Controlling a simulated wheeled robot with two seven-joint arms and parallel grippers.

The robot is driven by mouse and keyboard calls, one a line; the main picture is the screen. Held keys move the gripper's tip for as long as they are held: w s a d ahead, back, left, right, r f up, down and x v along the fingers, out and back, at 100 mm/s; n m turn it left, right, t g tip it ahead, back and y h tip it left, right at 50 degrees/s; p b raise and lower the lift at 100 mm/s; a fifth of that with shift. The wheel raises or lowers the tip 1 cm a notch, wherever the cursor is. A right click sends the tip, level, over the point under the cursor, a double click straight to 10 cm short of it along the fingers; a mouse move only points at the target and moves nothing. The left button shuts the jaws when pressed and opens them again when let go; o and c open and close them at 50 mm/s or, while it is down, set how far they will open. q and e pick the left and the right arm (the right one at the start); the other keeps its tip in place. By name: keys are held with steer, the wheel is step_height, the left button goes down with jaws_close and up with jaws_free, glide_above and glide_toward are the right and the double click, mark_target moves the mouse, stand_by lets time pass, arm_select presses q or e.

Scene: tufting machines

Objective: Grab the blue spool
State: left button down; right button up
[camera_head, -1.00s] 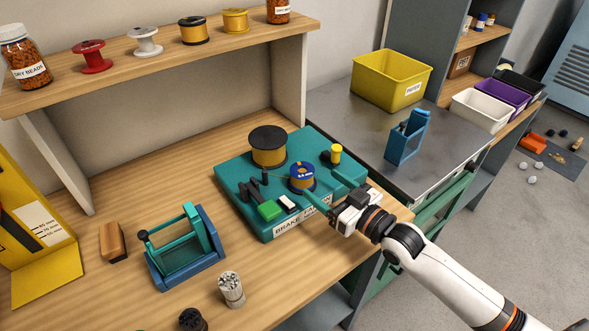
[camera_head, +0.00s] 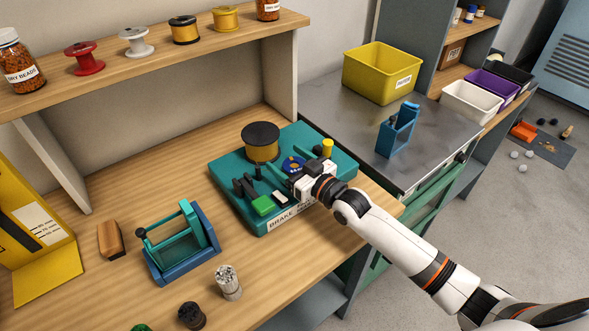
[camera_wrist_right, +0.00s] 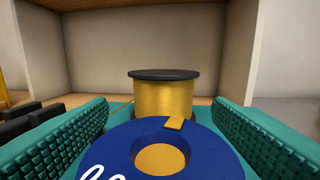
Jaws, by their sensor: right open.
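The blue spool (camera_head: 292,165) sits on the teal brake fixture (camera_head: 228,172) on the workbench, largely covered by my right gripper in the head view. In the right wrist view its blue top flange (camera_wrist_right: 205,157), with white lettering and a gold centre, fills the lower middle. My right gripper (camera_head: 300,172) is open, with its teal ridged fingers on either side of the blue spool. In the right wrist view a gap shows between the fingers (camera_wrist_right: 160,135). Whether they touch the spool lower down is hidden. My left gripper is not in view.
A larger black-topped gold spool (camera_head: 261,143) stands just behind. A yellow post (camera_head: 327,147), a green block (camera_head: 262,205) and black levers are close by on the fixture. The shelf (camera_head: 150,58) holds several spools and jars.

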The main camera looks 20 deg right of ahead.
steer(key=c, duration=1)
steer(key=shift+r, duration=0.1)
steer(key=shift+c, duration=0.2)
